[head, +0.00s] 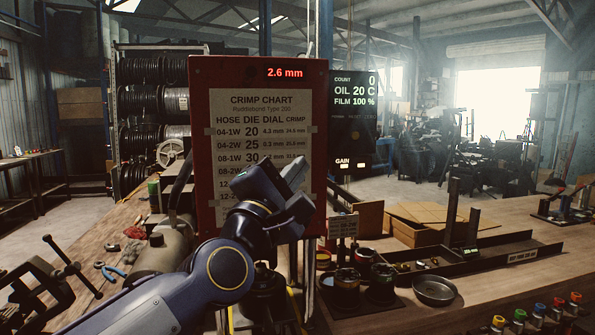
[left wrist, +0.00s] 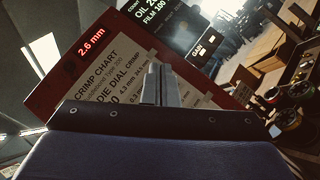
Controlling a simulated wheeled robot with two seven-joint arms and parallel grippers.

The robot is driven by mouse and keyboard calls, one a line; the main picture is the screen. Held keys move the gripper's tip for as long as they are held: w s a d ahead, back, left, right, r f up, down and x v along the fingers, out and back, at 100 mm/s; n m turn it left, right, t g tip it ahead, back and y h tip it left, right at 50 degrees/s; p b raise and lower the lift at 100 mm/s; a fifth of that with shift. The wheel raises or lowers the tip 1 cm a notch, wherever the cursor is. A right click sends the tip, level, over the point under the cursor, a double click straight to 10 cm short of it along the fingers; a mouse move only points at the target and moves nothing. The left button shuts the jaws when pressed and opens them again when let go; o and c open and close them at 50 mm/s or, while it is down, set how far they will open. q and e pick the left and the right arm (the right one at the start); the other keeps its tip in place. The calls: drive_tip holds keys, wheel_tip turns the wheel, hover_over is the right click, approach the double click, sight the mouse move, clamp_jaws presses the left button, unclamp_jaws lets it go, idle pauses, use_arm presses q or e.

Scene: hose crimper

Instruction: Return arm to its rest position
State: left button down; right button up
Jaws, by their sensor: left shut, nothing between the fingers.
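My left arm comes in from the lower left in the head view. My left gripper (head: 289,180) is raised in front of the red crimper panel (head: 203,90) and covers part of its crimp chart (head: 258,112). In the left wrist view the two fingers (left wrist: 160,85) are together with nothing between them, and the panel (left wrist: 60,90) stands beyond them. The panel's red readout (head: 285,73) shows 2.6 mm. I cannot tell whether the gripper touches the panel. My right gripper does not show.
A dark display (head: 353,115) reads COUNT 0, OIL 20 C, FILM 100 %. On the bench are a metal bowl (head: 434,290), dark jars (head: 346,287), a long tray (head: 500,258) and coloured buttons (head: 519,315). A dark clamp (head: 45,285) and blue-handled pliers (head: 112,270) lie left.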

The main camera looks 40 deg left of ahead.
use_arm(q)
drive_tip(key=s+d+f+m+g+h+p, duration=0.1)
drive_tip(key=s+d+f+m+g+h, duration=0.2)
drive_tip(key=f+m, duration=0.6)
drive_tip(key=s+d+f+m+g+h, duration=0.1)
drive_tip(key=d+f+m+g+h, duration=0.3)
drive_tip(key=f, duration=1)
drive_tip(key=s+d+f+m+g+p, duration=0.1)
drive_tip(key=s+d+f+m+g, duration=0.3)
drive_tip(key=s+f+m+g, duration=0.5)
drive_tip(key=s+f+m, duration=0.1)
drive_tip(key=s+f, duration=0.2)
drive_tip(key=f, duration=0.4)
drive_tip(key=shift+s+d+f+m+h, duration=0.2)
drive_tip(key=shift+s+f+m+h, duration=0.1)
drive_tip(key=shift+s, duration=0.1)
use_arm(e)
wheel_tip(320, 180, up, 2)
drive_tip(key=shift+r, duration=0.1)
use_arm(q)
drive_tip(key=shift+r, duration=0.1)
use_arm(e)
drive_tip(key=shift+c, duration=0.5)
